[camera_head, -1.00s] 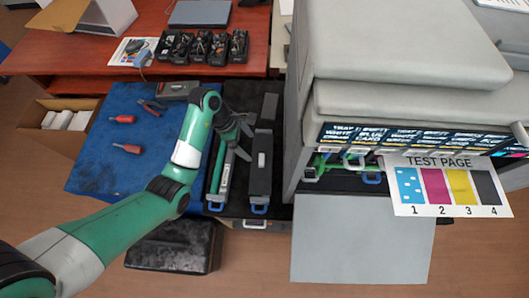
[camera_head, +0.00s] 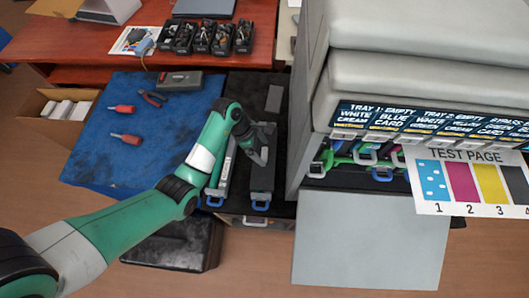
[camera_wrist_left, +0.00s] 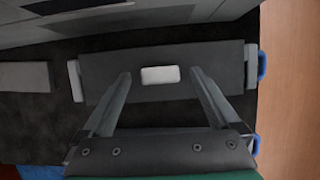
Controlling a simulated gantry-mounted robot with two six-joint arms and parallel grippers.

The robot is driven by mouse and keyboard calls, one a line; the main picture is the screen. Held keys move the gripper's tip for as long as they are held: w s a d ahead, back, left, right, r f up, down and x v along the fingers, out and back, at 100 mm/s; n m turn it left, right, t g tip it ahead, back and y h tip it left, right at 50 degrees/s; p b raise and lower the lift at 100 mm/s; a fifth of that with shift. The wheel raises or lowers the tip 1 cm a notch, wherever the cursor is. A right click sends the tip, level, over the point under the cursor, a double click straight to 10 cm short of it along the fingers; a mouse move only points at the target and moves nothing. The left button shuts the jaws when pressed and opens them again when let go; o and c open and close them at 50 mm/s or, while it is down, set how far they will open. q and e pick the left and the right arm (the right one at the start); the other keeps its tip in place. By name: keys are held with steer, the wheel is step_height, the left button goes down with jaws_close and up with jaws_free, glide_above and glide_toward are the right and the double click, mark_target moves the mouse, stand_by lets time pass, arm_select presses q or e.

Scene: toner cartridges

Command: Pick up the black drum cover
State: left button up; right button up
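A long dark cover, which I take to be the black drum cover (camera_wrist_left: 216,68), lies on a black surface with a small white patch at its middle. A blue handle shows at its end. It also shows in the head view (camera_head: 263,180), partly hidden by my gripper. My left gripper (camera_wrist_left: 160,76) is open above it, its fingers spread on either side of the white patch; it also shows in the head view (camera_head: 262,160). I cannot tell whether the fingers touch the cover. My right gripper is not in view.
A similar unit with a blue handle (camera_head: 215,201) lies close on the left. A small grey block (camera_head: 274,98) lies behind. The printer (camera_head: 420,70) stands close on the right, with a grey panel (camera_head: 370,240) in front. Screwdrivers lie on the blue mat (camera_head: 90,150).

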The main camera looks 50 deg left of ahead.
arm_select(q)
jaws_close()
steer(key=shift+r, duration=0.15)
stand_by(0.4)
steer(key=shift+r+p, duration=0.35)
step_height(320, 180, up, 2)
steer(key=shift+r+p, duration=0.25)
steer(key=shift+p, duration=0.5)
steer(key=s+d+r+p, duration=0.5)
steer(key=r+p, duration=0.1)
steer(key=r, duration=0.1)
steer(key=s+d+r+p, duration=0.4)
steer(key=d+r+p, duration=0.1)
steer(key=r+p, duration=0.2)
steer(key=shift+s+r+p, duration=0.3)
steer(key=shift+s, duration=0.1)
